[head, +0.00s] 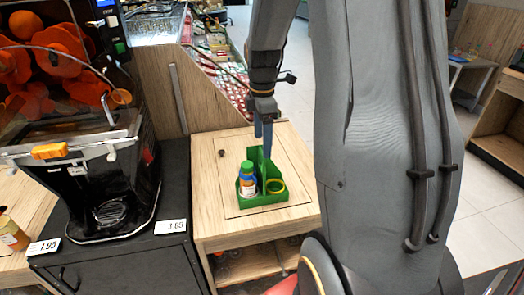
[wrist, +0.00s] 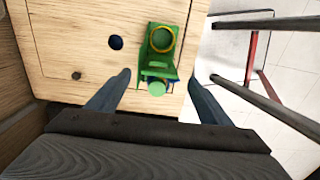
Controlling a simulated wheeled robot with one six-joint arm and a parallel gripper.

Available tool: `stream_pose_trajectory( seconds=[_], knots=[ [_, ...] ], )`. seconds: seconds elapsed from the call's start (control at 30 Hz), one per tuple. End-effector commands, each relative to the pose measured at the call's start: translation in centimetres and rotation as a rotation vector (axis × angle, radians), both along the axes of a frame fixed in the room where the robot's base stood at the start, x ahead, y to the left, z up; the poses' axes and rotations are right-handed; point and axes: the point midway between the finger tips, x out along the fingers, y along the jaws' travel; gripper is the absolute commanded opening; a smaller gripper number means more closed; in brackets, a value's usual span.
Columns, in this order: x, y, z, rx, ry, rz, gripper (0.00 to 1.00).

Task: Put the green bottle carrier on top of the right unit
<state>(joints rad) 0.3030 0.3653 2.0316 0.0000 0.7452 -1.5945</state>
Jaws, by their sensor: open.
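The green bottle carrier (head: 276,197) stands upright on the wooden top of the right unit (head: 220,228). A bottle with a green cap and a white and blue label (head: 247,184) sits in its left part, and a yellow ring (head: 275,186) shows in its right part. My gripper (head: 263,138) is open above the carrier, its blue fingertips close to the carrier's upright middle handle. In the wrist view the carrier (wrist: 158,63) lies between and beyond the two open fingers. I cannot tell whether the fingers touch it.
An orange juicer (head: 105,185) stands on a dark cabinet (head: 140,262) to the left, with price tags (head: 170,226) at its front edge. A display of packed goods (head: 217,65) is behind the unit. Tiled floor lies to the right.

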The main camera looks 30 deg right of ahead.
Motion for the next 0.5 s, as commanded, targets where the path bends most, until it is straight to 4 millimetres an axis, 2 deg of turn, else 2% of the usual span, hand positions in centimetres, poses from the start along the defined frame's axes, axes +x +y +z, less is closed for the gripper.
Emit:
stream_pose_trajectory(
  seconds=[0.17, 0.37, 0.5],
  knots=[
    [-0.6, 1.0, 0.6, -0.001, -0.004, -0.058, 0.73],
    [-3.9, 5.8, 0.3, -0.001, -0.024, -0.376, 0.73],
    [-7.4, 9.5, -0.2, 0.008, -0.041, -0.669, 0.73]
  ],
)
